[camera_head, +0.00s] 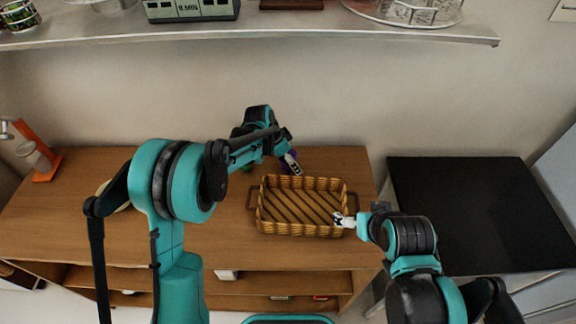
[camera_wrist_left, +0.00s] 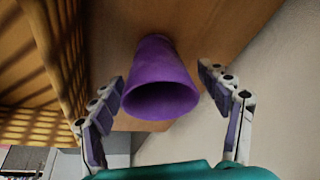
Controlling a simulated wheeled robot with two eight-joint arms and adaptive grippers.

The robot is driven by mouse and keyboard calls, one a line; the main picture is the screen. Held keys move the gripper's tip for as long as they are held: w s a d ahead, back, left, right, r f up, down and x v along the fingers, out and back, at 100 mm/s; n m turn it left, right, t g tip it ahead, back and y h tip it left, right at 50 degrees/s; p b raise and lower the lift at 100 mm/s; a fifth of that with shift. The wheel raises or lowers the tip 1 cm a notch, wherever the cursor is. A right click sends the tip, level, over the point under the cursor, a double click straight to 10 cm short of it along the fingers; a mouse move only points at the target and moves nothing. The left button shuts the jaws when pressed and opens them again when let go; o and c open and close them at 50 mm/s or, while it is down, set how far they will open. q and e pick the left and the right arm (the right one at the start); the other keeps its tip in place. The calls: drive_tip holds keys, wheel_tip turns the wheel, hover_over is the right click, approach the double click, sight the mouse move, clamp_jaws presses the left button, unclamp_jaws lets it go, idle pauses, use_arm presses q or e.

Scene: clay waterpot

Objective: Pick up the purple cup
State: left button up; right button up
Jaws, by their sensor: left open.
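The purple cup (camera_wrist_left: 160,80) is in the middle of the left wrist view, with its mouth towards the camera and its narrower end on the wooden surface. My left gripper (camera_wrist_left: 162,78) is open, with one finger on each side of the cup. The right-hand finger stands clear of the cup; the left-hand one looks close to its rim. In the head view, my left gripper (camera_head: 291,161) is behind the basket, and only a bit of purple shows beside it. My right gripper (camera_head: 344,220) is over the basket's front right corner; its jaw state is unclear.
A wicker basket (camera_head: 262,226) stands on the wooden cabinet (camera_head: 210,245), right in front of the cup. It fills the left side of the wrist view. The wall (camera_head: 330,110) is behind. A black surface (camera_head: 470,210) lies to the right, and a shelf (camera_head: 300,27) hangs above.

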use_arm(q)
drive_tip(key=shift+w+d+f, duration=0.15)
drive_tip(key=shift+d+f, duration=0.05)
drive_tip(key=shift+f, duration=0.35)
drive_tip(key=shift+r, duration=0.1)
drive_tip(key=c, duration=1.3)
